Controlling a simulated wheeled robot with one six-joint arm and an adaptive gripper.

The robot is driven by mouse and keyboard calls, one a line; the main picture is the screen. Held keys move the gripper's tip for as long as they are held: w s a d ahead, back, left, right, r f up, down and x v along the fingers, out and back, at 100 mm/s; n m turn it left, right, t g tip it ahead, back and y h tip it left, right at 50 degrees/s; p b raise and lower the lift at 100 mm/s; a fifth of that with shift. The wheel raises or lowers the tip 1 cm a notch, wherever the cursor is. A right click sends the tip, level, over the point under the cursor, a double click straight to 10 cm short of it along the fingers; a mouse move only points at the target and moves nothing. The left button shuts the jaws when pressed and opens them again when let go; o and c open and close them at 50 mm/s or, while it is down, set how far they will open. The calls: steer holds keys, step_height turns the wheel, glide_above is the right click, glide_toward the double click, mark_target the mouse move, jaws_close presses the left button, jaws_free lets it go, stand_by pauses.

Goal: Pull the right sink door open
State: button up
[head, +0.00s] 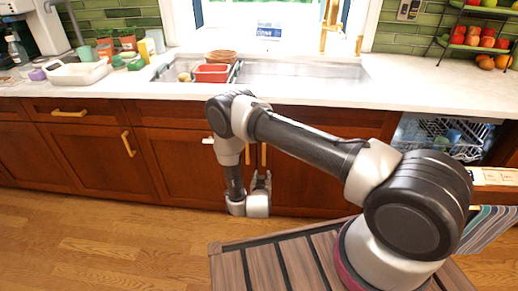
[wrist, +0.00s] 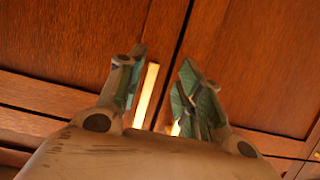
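The right sink door (head: 305,180) is a reddish-brown wooden panel below the sink and looks shut. Its upright brass handle (head: 263,155) is close to the gap between the two sink doors. My gripper (head: 262,178) is low in front of this door, partly behind my arm. The wrist view looks turned over, so the door on its left (wrist: 70,45) appears to be the right one. There my gripper (wrist: 163,58) is open, with the handle (wrist: 147,95) between its fingers, nearer the left finger. I cannot tell whether they touch.
The left sink door's handle (head: 247,154) is close beside; in the wrist view it is partly hidden by a finger (wrist: 176,129). An open dishwasher rack (head: 440,135) is to the right. Wooden floor (head: 110,235) is clear at left.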

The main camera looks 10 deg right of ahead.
step_height(320, 180, up, 8)
steer(key=w+t+h, duration=0.2)
steer(key=t, duration=0.2)
steer(key=x, duration=0.7)
steer(key=shift+w+d+r+m, duration=0.25)
steer(key=shift+w+d+m, duration=0.05)
steer(key=shift+d+m, duration=0.1)
steer(key=shift+c, duration=0.4)
jaws_close()
steer(key=shift+y, duration=0.3)
